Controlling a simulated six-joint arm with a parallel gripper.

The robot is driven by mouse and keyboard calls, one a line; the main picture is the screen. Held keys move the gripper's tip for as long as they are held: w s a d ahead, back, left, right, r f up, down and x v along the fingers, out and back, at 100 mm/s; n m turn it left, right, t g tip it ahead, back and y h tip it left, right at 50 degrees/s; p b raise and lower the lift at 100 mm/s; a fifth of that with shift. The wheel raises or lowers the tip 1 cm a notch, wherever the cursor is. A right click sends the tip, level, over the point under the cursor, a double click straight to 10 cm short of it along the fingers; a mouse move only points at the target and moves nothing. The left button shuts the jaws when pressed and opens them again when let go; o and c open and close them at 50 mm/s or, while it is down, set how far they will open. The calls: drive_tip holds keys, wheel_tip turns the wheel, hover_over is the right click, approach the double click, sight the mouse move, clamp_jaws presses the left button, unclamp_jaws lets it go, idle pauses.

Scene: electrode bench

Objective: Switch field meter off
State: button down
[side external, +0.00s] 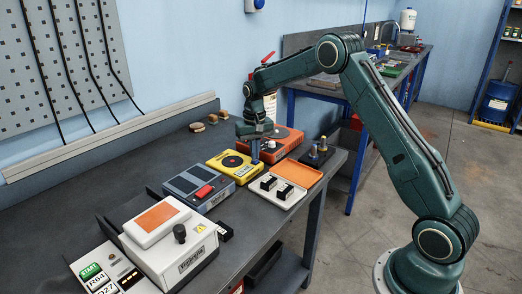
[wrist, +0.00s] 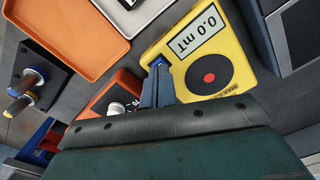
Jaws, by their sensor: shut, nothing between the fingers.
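The field meter is a yellow box (side external: 225,171) on the bench in the side view, with a round black dial face. In the wrist view the yellow field meter (wrist: 222,84) shows a display (wrist: 198,34) reading 0.0 mT, upside down, and a black disc with a red centre (wrist: 208,78). My gripper (side external: 255,159) points down at the meter's right edge in the side view. In the wrist view my gripper (wrist: 159,66) is shut and empty, its blue tip at the meter's edge beside the display. Whether it touches the meter or a switch, I cannot tell.
An orange device (side external: 290,143) with a white knob stands close behind my gripper. A white instrument (side external: 168,250) is at the front.

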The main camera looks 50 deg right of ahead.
drive_tip(key=shift+f, duration=0.45)
idle(0.3)
drive_tip(key=shift+r, duration=3.05)
